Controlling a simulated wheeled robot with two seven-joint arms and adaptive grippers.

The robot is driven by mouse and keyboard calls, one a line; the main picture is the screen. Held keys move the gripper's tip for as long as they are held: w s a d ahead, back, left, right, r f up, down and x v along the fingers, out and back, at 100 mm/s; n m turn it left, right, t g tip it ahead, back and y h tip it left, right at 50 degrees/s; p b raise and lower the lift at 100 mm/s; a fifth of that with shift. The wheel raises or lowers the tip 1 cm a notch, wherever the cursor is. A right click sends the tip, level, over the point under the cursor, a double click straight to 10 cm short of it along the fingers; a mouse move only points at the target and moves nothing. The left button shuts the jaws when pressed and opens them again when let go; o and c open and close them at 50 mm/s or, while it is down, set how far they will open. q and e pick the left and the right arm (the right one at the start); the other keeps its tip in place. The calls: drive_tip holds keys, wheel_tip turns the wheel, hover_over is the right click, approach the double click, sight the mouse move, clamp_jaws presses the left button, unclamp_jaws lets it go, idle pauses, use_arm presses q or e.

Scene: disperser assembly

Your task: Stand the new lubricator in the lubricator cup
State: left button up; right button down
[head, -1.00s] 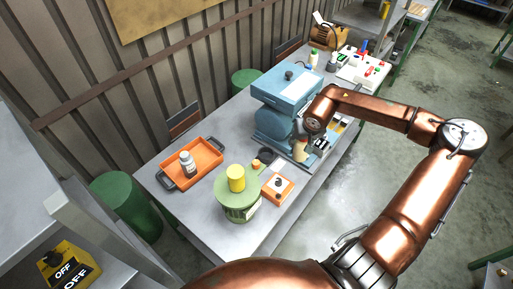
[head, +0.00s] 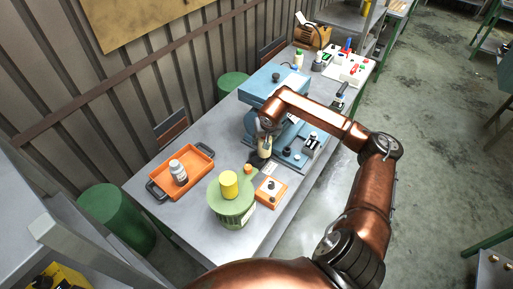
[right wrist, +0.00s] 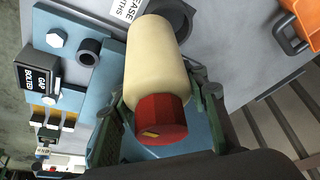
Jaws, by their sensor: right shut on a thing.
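My right gripper (head: 266,134) is over the near end of the blue machine, shut on the lubricator. In the right wrist view the gripper's fingers (right wrist: 163,104) stand on both sides of the lubricator (right wrist: 155,55), a cream cylinder with a red end (right wrist: 160,120) nearest the camera. In the head view its cream body (head: 265,149) shows just below the gripper. A dark round hollow fitting (right wrist: 88,50), perhaps the lubricator cup, stands on the blue base plate, left of the lubricator and apart from it. My left gripper is not in view.
The blue machine (head: 272,84) stands behind the gripper. Nearer are an orange control box (head: 271,191), a green container (head: 231,207) with a yellow cylinder on it, and an orange tray (head: 203,159) holding a bottle (head: 178,172). Bare table lies around the tray.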

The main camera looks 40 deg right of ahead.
sight(259, 139)
drive_tip(key=shift+w+a+f+p, duration=0.15)
drive_tip(key=shift+w+f, duration=0.4)
drive_tip(key=shift+f, duration=0.7)
drive_tip(key=shift+w+a+f+p, duration=0.15)
drive_tip(key=shift+w+f, duration=0.45)
drive_tip(key=shift+f, duration=0.65)
drive_tip(key=shift+w+a+f+p, duration=0.1)
drive_tip(key=shift+w+a+f, duration=0.3)
drive_tip(key=shift+f, duration=0.85)
drive_tip(key=shift+w+d, duration=0.15)
drive_tip(key=c, duration=1.4)
unclamp_jaws()
drive_tip(key=shift+f, duration=0.1)
drive_tip(key=shift+c, duration=0.2)
drive_tip(key=v, duration=1)
drive_tip(key=shift+r+b, duration=0.35)
drive_tip(key=shift+r, duration=0.05)
drive_tip(key=shift+s+a+r, duration=0.2)
drive_tip(key=shift+s+r, duration=0.2)
drive_tip(key=shift+r, duration=0.2)
